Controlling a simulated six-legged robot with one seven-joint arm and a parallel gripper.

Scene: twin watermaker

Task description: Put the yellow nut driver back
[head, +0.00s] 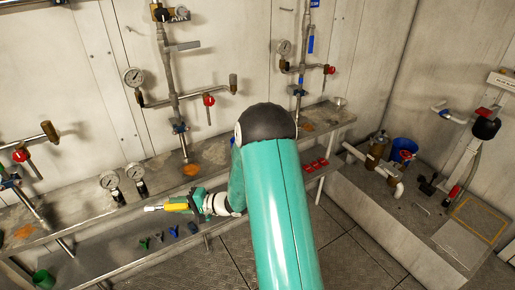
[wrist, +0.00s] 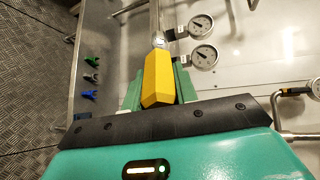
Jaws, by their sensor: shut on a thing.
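The yellow nut driver (wrist: 158,78) is held between the green fingers of my gripper (wrist: 159,88) in the wrist view. Its yellow handle is nearest my wrist and its metal shaft points away, toward the bench with the gauges. In the head view the nut driver (head: 176,206) lies roughly level, its tip pointing left, in front of the bench edge. My gripper (head: 192,203) is shut on its handle. My teal arm covers the middle of the head view. I cannot tell which place belongs to the nut driver.
Two loose gauges (head: 110,182) stand on the metal bench (head: 215,152). Small green and blue clips (head: 158,236) sit on a lower ledge, left of a red tray (head: 316,165). Pipes with a red-handled valve (head: 209,101) rise behind.

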